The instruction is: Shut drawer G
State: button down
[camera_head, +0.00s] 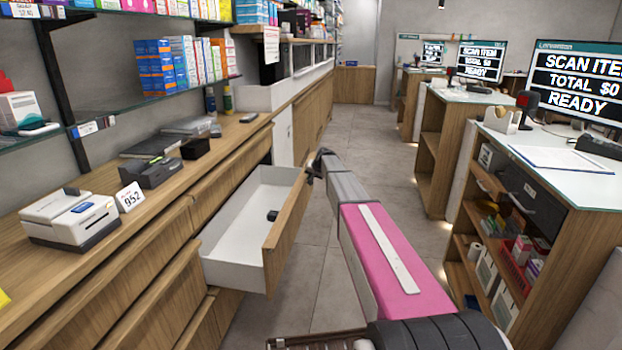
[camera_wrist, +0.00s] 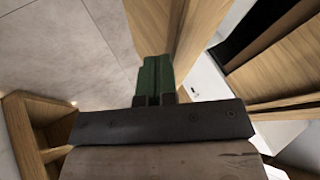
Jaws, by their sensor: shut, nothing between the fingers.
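An open drawer (camera_head: 284,232) with a wooden front and white inside sticks out from the left counter. No letter shows on it, so I cannot tell from a label that it is drawer G. My gripper (camera_head: 317,164) is at the far end of the drawer front, by its top corner; the arm hides part of it. In the wrist view, my gripper (camera_wrist: 157,62) has its green fingers together and empty, beside the wooden drawer front (camera_wrist: 196,32). I cannot tell whether they touch. Part of the white drawer inside shows to the right.
A small black item (camera_head: 272,215) lies in the drawer. Checkout counters with screens stand at right. The aisle floor (camera_head: 345,130) is clear.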

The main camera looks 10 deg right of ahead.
jog(key=w+a, duration=0.4)
jog(key=a, duration=0.8)
jog(key=w+a, duration=0.4)
jog(key=a, duration=0.9)
jog(key=shift+w+a, duration=0.2)
jog(key=shift+a, duration=0.1)
jog(key=shift+a, duration=0.1)
